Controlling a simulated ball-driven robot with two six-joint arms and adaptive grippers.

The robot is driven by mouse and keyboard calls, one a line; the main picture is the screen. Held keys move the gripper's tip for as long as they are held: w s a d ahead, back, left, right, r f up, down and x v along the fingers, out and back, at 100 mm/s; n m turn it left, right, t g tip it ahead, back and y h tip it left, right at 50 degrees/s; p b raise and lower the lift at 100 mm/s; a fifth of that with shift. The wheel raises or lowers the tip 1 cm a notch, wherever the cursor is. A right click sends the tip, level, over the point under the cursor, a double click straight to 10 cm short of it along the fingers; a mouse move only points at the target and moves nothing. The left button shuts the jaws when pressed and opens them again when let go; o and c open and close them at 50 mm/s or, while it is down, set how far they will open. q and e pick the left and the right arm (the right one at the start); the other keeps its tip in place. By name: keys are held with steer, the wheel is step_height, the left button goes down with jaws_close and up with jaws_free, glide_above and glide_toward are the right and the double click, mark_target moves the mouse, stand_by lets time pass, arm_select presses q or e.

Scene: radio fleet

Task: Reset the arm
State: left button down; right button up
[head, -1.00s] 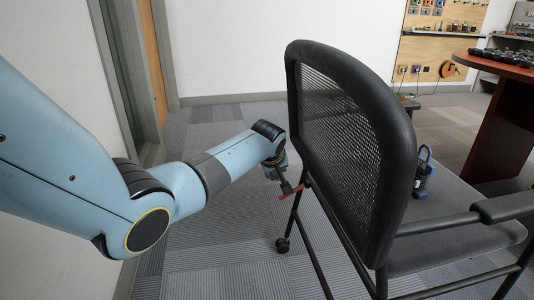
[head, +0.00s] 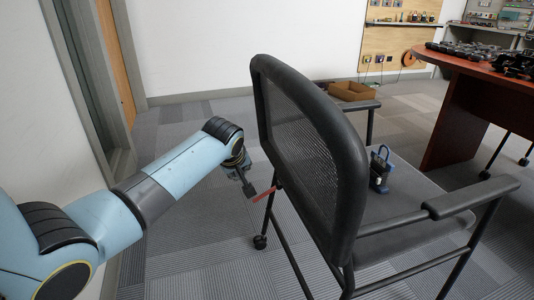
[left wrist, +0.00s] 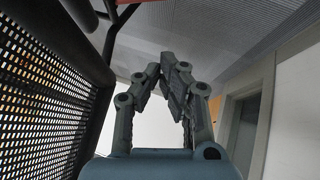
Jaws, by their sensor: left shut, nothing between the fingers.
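My left arm reaches in from the left in the head view. Its gripper (head: 249,188) is behind the chair's mesh backrest, low and to its left. In the left wrist view the left gripper's fingers (left wrist: 168,72) are closed together with nothing between them. A red strip (head: 265,193) shows between the gripper and the chair frame; I cannot tell whether the gripper touches it. My right gripper is not in view.
The black office chair (head: 312,150) stands close to the gripper, with a blue and black device (head: 380,168) on its seat. A brown table (head: 470,80) with dark devices stands at the right. A cardboard box (head: 352,91) is beyond the chair. Carpet is clear behind the arm.

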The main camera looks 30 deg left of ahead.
arm_select(q)
steer(key=s+d+f+m+g+p, duration=0.1)
steer(key=s+f+g+p, duration=0.1)
steer(key=s+f, duration=0.65)
steer(key=s+d+f+m+g+h+p, duration=0.1)
steer(key=s+d+f+g+p, duration=0.2)
steer(key=s, duration=1)
steer(key=s+f+m+g+p, duration=0.1)
steer(key=s+f+p, duration=0.1)
steer(key=s+f, duration=0.7)
steer(key=s+d+f+m+p, duration=0.1)
steer(key=s+m, duration=0.1)
steer(key=s, duration=0.7)
steer(key=s+d+f+m+p, duration=0.1)
steer(key=s+d+m, duration=0.1)
steer(key=s, duration=0.8)
steer(key=s+d+f+m+h+p, duration=0.1)
steer(key=s+m, duration=0.3)
steer(key=s, duration=0.5)
steer(key=shift+s+d+f, duration=0.2)
steer(key=shift+s+f, duration=0.05)
steer(key=shift+f, duration=0.25)
